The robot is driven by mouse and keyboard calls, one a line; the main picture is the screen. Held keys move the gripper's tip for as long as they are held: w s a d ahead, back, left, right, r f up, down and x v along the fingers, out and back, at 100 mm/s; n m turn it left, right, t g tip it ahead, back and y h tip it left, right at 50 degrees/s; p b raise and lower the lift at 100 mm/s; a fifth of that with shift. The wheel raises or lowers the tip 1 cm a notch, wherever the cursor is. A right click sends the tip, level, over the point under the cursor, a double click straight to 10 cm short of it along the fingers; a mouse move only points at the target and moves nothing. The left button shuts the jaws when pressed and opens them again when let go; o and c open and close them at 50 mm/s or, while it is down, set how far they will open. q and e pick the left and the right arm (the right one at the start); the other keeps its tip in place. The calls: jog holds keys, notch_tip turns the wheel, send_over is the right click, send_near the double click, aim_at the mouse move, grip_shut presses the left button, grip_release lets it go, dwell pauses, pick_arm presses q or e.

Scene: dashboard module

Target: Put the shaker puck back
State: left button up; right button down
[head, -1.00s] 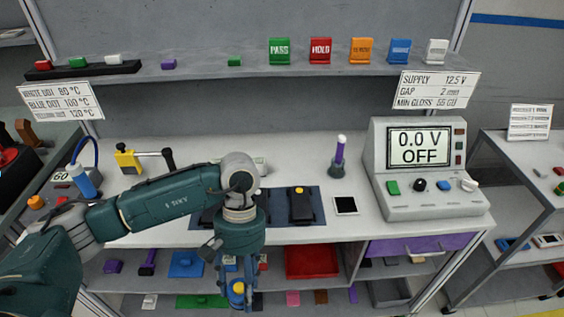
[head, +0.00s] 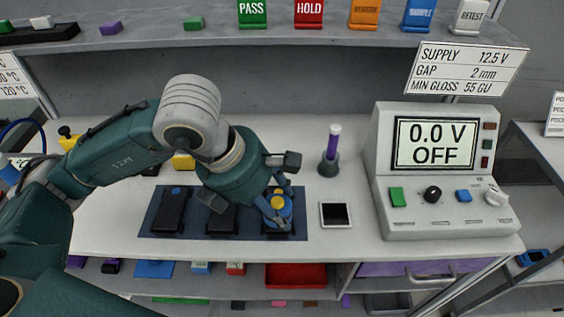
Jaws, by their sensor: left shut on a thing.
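The shaker puck (head: 285,211), blue with a yellow top, is in the jaws of my left gripper (head: 277,214). The gripper points down and is shut on it. Both are over the right-hand one of three black modules (head: 278,236) on a dark blue mat (head: 148,222). The fingers and puck hide most of that module. I cannot tell whether the puck touches it. My right gripper is not in view.
A purple-topped tool in a grey stand (head: 330,160) and a white-framed dark square (head: 336,215) are close on the right. The power supply (head: 440,215) reads 0.0 V OFF. A shelf with coloured tags (head: 309,14) runs above. The front right bench top is clear.

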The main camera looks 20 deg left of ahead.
pick_arm(q)
jog(key=shift+w+r, duration=0.2)
jog(key=shift+w, duration=0.15)
jog(key=w+a+p, duration=0.1)
jog(key=w+p, duration=0.1)
jog(key=w, duration=0.4)
jog(key=w+a+f+p, duration=0.1)
jog(key=w+a+p, duration=0.1)
jog(key=w, duration=0.4)
jog(key=w+a+f+p, duration=0.1)
jog(key=w+a+p, duration=0.1)
jog(key=w, duration=0.4)
jog(key=shift+a+f+p, duration=0.2)
jog(key=shift+p, duration=0.4)
jog(key=shift+f+n, duration=0.3)
jog(key=shift+f, duration=0.25)
notch_tip(320, 180, down, 3)
jog(key=shift+w+r+p, duration=0.1)
jog(key=shift+w+p, duration=0.05)
jog(key=shift+p, duration=1.05)
jog(key=shift+w+f, duration=0.1)
jog(key=shift+f, duration=0.3)
